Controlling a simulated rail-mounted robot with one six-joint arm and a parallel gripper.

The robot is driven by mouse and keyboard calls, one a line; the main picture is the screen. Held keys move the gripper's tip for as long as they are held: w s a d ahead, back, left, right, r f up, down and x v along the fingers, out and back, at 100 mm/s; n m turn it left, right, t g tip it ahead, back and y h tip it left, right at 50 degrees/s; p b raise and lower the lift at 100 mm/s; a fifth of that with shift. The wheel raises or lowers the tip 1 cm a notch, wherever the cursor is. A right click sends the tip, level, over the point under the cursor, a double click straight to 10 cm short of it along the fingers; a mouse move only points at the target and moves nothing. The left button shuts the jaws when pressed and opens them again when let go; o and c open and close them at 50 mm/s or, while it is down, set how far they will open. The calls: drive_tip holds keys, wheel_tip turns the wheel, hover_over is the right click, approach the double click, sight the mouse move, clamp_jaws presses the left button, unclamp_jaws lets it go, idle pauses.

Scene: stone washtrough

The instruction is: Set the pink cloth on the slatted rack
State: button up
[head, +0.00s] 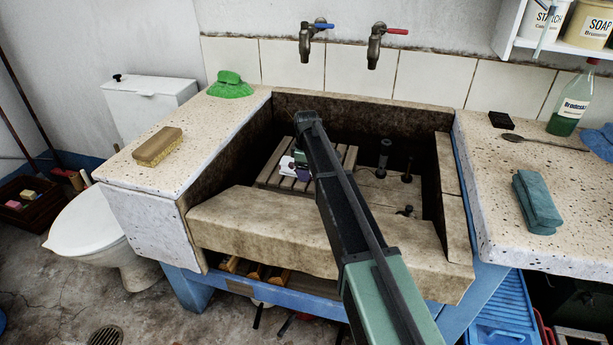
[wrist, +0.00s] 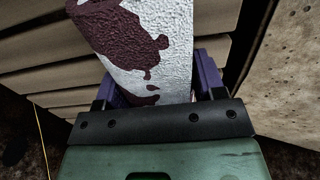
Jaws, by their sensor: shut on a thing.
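My gripper (head: 299,160) is low inside the stone trough, over the slatted rack (head: 272,181). In the wrist view its purple fingers (wrist: 158,82) are shut on a white, rough-textured cloth with dark maroon patches (wrist: 172,40). The cloth also shows as a small white patch in the head view (head: 287,164). No plainly pink cloth shows. The rack's slats (wrist: 45,82) lie beneath and to the left of the cloth in the wrist view. I cannot tell whether the cloth touches them. My arm hides part of the rack in the head view.
The trough's front wall (head: 300,232) and side walls surround the rack. Dark upright fittings (head: 384,152) stand right of it. Two taps (head: 374,48) hang above. A sponge brush (head: 157,146) lies on the left slab, a teal cloth (head: 537,201) on the right.

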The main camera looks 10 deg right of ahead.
drive_tip(key=shift+f, duration=0.1)
drive_tip(key=o, duration=1)
wheel_tip(320, 180, up, 13)
drive_tip(key=p, duration=1.2)
drive_tip(key=s+m, duration=0.4)
drive_tip(key=s, duration=0.8)
drive_tip(key=s+m, duration=0.4)
drive_tip(key=s, duration=0.8)
drive_tip(key=s+m, duration=0.4)
drive_tip(key=s, duration=0.9)
drive_tip(key=shift+f, duration=0.3)
drive_tip(key=shift+w+m, duration=0.2)
drive_tip(key=shift+m, duration=0.1)
